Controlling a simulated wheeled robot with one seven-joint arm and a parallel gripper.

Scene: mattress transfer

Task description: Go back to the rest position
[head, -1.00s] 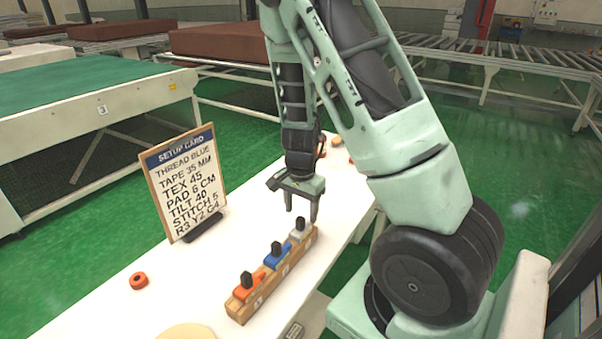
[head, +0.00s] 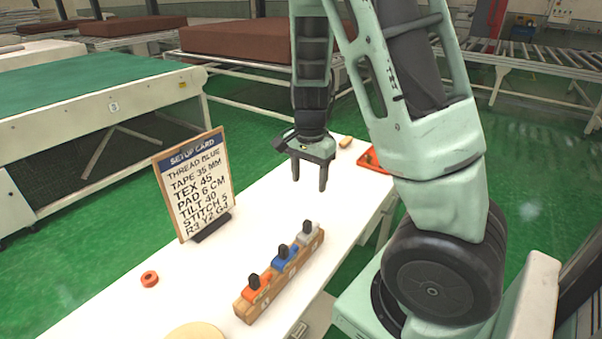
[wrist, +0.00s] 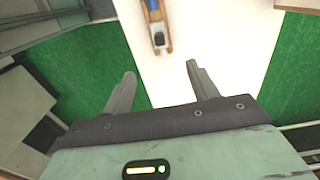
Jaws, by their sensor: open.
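My gripper (head: 311,176) is open and empty, held above the white table (head: 262,212) with its fingers pointing down. It is beyond the wooden block and apart from it. In the wrist view my gripper's two fingers (wrist: 158,88) are spread, with only bare white tabletop between them. The wooden block (head: 243,308) carries an orange piece (head: 257,287), a blue piece (head: 284,259) and a grey piece (head: 308,235), each with a black knob. The grey end of the row also shows in the wrist view (wrist: 160,40).
A setup card (head: 195,185) stands upright at the table's left. An orange ring (head: 149,279) lies near the front left. An orange tray (head: 368,161) and a small tan piece (head: 346,142) are at the far end. A green-topped conveyor (head: 85,88) stands beyond the table.

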